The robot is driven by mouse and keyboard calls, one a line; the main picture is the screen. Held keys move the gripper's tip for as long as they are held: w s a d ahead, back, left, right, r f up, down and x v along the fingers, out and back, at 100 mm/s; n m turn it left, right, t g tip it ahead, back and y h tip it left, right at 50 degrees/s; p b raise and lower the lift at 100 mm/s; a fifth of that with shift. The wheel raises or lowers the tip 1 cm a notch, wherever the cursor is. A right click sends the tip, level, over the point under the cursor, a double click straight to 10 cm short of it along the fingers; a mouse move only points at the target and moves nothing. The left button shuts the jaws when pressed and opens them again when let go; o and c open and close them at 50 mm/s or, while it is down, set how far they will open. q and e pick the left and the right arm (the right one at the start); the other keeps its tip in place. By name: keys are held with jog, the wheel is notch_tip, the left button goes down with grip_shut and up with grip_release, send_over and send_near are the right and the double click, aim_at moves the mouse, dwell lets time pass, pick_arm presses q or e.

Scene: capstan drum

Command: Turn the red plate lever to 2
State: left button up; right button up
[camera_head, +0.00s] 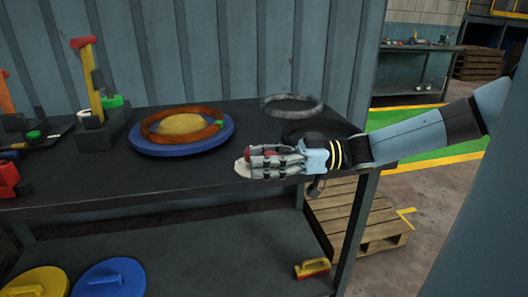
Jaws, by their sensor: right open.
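My right gripper (255,162) reaches in from the right over the front edge of the dark table. It is open, its fingers pointing left. A small red thing (272,154) and a pale rounded thing (242,168) show at its fingers; I cannot tell what they are. At the left of the table a yellow upright lever (93,85) with a red top stands in a dark grey block (100,135), well away from the gripper. A red object (8,178) is cut off by the left edge. I cannot tell which is the red plate lever, and no number 2 is readable. My left gripper is out of view.
A blue disc (180,148) with a brown-orange ring (160,137) lies mid-table. A grey ring (292,106) is behind the right gripper. Yellow (35,285) and blue (110,282) handled discs lie on the lower shelf. A wooden pallet (355,215) is right of the table.

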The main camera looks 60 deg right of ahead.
jog(key=v, duration=1.2)
